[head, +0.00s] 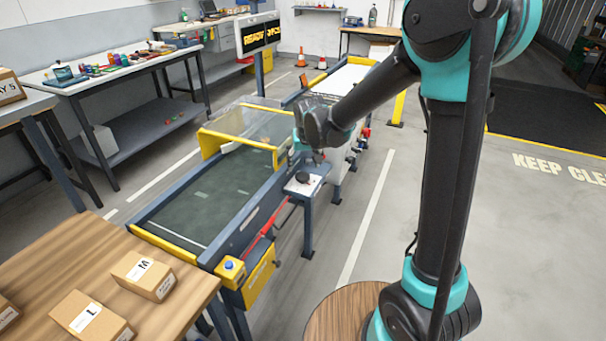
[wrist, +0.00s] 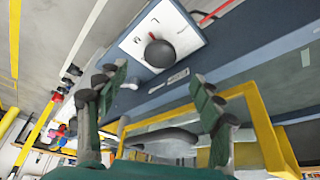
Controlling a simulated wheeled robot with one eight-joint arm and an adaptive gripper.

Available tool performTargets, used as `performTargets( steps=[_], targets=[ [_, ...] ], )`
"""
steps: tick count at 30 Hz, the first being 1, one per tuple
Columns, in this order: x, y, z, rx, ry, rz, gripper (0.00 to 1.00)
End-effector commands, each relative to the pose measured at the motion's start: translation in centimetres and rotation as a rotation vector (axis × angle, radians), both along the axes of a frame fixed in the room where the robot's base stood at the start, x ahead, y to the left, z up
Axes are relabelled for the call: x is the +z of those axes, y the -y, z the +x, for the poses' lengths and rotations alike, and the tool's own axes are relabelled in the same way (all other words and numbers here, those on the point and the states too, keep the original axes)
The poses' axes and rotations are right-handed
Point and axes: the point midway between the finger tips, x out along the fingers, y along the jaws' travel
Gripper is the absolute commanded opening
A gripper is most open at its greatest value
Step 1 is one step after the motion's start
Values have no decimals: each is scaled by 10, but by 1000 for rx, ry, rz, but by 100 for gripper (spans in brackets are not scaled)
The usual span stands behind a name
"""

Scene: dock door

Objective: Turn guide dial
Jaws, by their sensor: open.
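The guide dial (wrist: 160,53) is a dark round knob on a white plate (wrist: 138,48) with small marks. In the wrist view it lies beyond my gripper (wrist: 160,90), near the top middle. In the head view the dial (head: 302,177) sits on a small side panel at the right edge of the conveyor. My gripper (head: 308,152) is just above and behind the dial in the head view. Its two fingers stand wide apart with nothing between them, and they appear clear of the dial.
The conveyor (head: 200,205) has a yellow-framed clear guard (head: 245,125). A yellow box with a blue button (head: 229,265) is at its near end. Cartons (head: 145,275) stand on the wooden table at lower left. The floor right of the conveyor (head: 350,230) is clear.

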Motion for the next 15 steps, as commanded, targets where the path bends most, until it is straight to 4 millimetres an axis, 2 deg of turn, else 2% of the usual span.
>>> performTargets(
  steps=[9,15],
  targets=[
    [-45,-5,18,0,0,0,67],
    [-61,-6,24,0,0,0,67]
  ],
)
